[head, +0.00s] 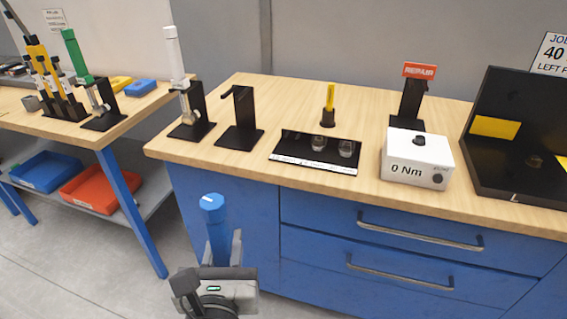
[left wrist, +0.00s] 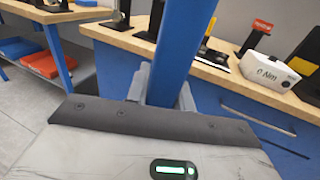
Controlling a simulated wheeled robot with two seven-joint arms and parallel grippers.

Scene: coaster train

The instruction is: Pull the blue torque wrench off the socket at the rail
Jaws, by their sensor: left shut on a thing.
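The blue torque wrench (head: 215,228) stands roughly upright in front of the bench's blue drawers, its blue handle end up. My left gripper (head: 221,255) is shut on it below the handle's top. In the left wrist view, the wrench's blue handle (left wrist: 177,50) runs up between the two grey fingers of the left gripper (left wrist: 163,92). The wrench's lower end is hidden behind my gripper and hand, so I cannot see its head or any socket on it. No rail can be made out. My right gripper is not in view.
The wooden bench (head: 270,95) carries an empty black stand (head: 240,125), a white wrench (head: 176,65) on its stand, a black tray (head: 315,160) with sockets, a "0 Nm" box (head: 416,157) and a "REPAIR" stand (head: 410,105). Drawer handles (head: 420,237) protrude. Floor at left is clear.

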